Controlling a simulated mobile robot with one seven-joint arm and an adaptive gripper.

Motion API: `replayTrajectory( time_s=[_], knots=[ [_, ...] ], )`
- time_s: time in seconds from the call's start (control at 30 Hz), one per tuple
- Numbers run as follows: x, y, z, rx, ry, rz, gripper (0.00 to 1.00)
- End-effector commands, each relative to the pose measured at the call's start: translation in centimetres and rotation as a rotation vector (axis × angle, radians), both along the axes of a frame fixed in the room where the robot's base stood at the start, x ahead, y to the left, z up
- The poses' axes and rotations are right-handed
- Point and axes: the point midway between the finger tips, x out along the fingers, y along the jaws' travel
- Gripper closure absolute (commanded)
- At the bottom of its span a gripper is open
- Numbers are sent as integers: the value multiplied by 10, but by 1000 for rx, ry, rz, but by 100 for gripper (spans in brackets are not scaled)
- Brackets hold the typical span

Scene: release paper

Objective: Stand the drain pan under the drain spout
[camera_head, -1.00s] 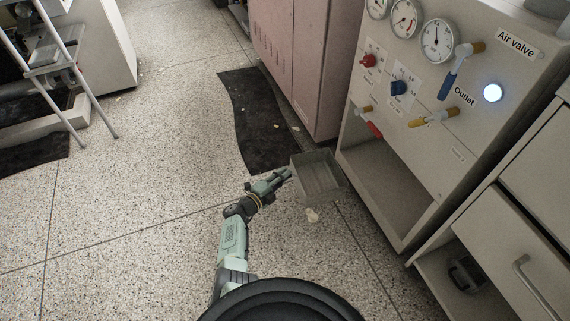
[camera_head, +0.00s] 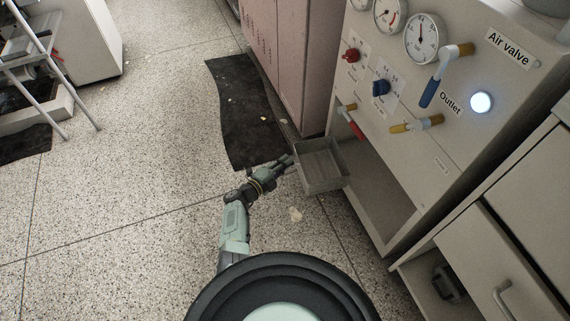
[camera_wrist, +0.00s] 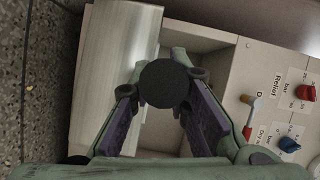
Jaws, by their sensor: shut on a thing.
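The drain pan (camera_head: 322,165) is a grey, open, shallow rectangular box, held off my gripper's tip in the head view. My gripper (camera_head: 286,162) is shut on the pan's near left side. In the wrist view a pale grey surface (camera_wrist: 112,65), likely the pan, fills the upper left. A dark round disc (camera_wrist: 164,83) sits between the fingers; I cannot tell if it belongs to the pan. A small brass spout with a red handle (camera_head: 352,124) sticks out of the panel, above and right of the pan. It also shows in the wrist view (camera_wrist: 247,116).
The panel cabinet has an open lower bay (camera_head: 378,196) right beside the pan. Gauges, knobs and a yellow-handled brass valve (camera_head: 416,125) stick out above it. A pink locker (camera_head: 288,55) stands behind, with a dark mat (camera_head: 246,115) before it.

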Motion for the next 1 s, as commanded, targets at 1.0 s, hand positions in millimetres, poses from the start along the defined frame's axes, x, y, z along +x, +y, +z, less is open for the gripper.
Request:
replayTrajectory(
  time_s=[1.0],
  knots=[
    [28,-75,4,-8,-6,-2,100]
  ],
)
